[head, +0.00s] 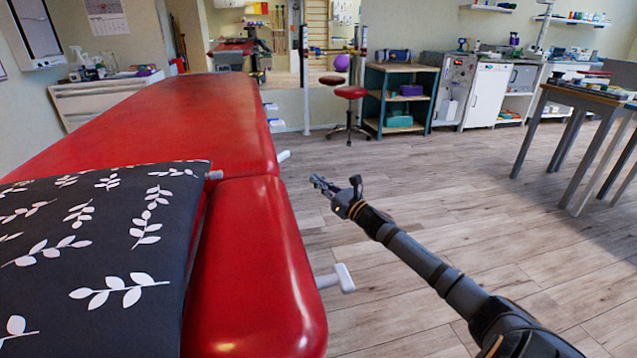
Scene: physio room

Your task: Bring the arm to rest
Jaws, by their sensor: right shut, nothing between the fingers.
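My right gripper (322,186) is at the end of my right arm (412,255), which reaches in from the lower right. It is shut and empty, held over the open floor just right of the red treatment table (225,120). It does not appear to touch the table. My left gripper and left arm are not in view.
A dark pillow with white leaves (100,245) lies on the red table. White levers (338,279) stick out from its right side. A red stool (350,93), a shelf unit (402,68) and white cabinets (488,93) stand behind. A wooden table (540,112) stands right. The wooden floor between is clear.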

